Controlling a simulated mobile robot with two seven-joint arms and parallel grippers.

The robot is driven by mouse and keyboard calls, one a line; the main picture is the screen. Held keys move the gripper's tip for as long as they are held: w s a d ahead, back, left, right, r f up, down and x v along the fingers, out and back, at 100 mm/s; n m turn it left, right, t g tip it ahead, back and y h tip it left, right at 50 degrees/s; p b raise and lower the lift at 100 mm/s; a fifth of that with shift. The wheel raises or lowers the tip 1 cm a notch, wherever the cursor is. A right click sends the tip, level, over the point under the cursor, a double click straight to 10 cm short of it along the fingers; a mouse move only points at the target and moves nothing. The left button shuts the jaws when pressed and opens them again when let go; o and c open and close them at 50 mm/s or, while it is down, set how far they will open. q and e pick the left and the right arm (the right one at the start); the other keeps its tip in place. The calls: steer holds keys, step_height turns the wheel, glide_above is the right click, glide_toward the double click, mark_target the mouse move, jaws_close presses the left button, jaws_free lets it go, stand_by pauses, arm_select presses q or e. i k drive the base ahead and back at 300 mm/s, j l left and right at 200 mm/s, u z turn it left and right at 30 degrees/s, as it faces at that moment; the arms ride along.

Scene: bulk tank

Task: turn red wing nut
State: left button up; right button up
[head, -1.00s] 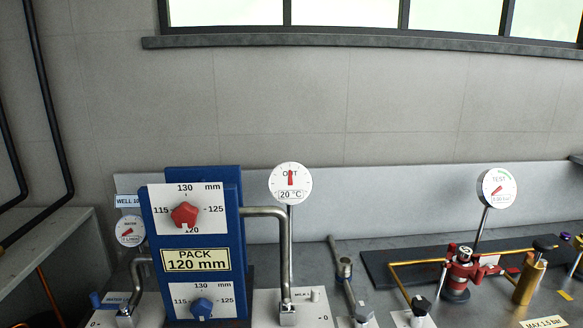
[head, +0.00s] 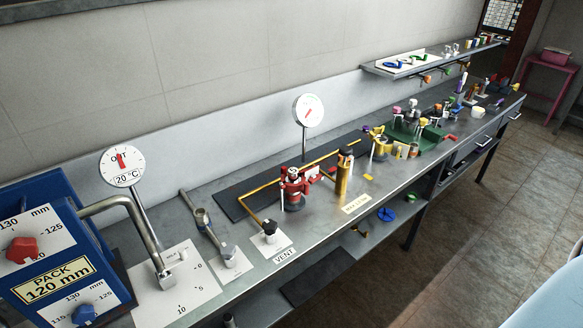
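A red knob (head: 22,250) sits on a white dial marked in mm, on the blue PACK 120 mm panel at the left edge of the head view. A red fitting (head: 294,188) with a dark base stands mid-bench on the yellow pipe line. A small red part (head: 449,138) lies farther along the bench, by the green tray. Which of these red parts is the wing nut I cannot tell at this size. Neither of my grippers is in view.
The metal bench (head: 330,215) runs from lower left to upper right. A blue knob (head: 84,314) is under the red one. Two round gauges (head: 122,166) and (head: 308,111) stand on stems. A brass cylinder (head: 343,172) stands beside the red fitting. The floor (head: 500,190) at right is clear.

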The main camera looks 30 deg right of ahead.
mark_target(313, 177)
steer(key=z, duration=1.25)
